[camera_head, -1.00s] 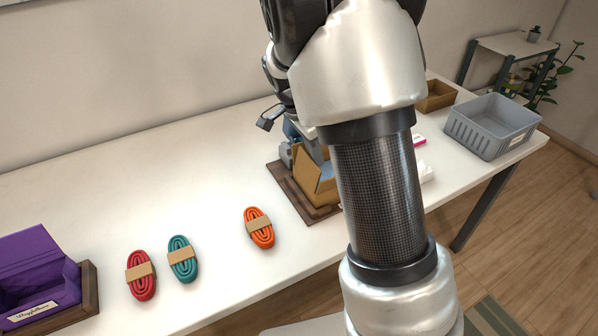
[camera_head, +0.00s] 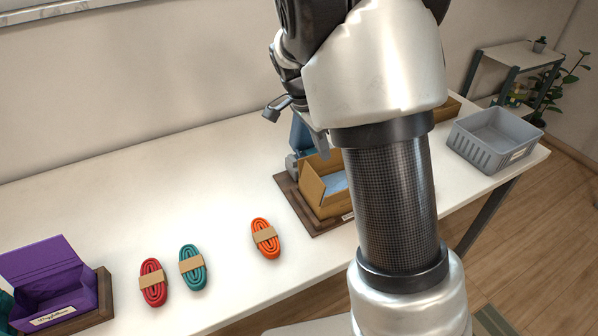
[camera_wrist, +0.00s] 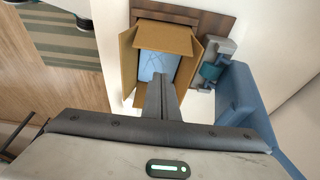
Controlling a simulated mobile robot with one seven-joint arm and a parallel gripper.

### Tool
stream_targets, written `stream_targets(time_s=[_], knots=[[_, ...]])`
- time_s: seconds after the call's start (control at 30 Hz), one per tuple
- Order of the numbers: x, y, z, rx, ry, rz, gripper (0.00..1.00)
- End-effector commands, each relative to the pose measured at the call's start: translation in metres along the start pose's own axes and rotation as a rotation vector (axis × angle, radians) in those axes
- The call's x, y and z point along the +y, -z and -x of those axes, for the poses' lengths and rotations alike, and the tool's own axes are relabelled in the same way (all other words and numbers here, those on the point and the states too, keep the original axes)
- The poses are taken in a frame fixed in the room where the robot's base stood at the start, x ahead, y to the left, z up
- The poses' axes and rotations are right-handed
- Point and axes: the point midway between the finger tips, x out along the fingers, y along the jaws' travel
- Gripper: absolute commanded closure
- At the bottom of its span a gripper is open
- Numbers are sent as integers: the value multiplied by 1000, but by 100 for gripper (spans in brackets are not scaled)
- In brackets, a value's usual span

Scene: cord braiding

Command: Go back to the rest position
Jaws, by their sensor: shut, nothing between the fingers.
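My gripper (camera_wrist: 158,82) is shut and empty, its fingers together in the wrist view. It shows above an open cardboard box (camera_head: 318,190) with its flaps spread, which also shows in the wrist view (camera_wrist: 128,62). Something light blue (camera_wrist: 158,66) lies inside the box. The box stands on a dark wooden board (camera_head: 292,200). In the head view my arm covers much of the right side and hides the fingertips.
Red (camera_head: 153,283), teal (camera_head: 192,267) and orange (camera_head: 265,238) cord bundles lie on the white table (camera_head: 150,190). A purple box (camera_head: 48,280) stands left, a grey bin (camera_head: 490,140) right. A blue device (camera_wrist: 243,105) stands beside the cardboard box.

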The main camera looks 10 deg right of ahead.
Motion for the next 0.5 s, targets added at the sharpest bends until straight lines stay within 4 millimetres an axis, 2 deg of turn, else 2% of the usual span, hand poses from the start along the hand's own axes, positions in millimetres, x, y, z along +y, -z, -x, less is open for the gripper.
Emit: stream_targets(time_s=[0.17,0.27,0.37,0.5], knots=[[1,0,3,-3,2,4,100],[8,3,21,-22,23,41,100],[27,5,60,-63,73,136,100],[69,5,130,-107,187,355,100]])
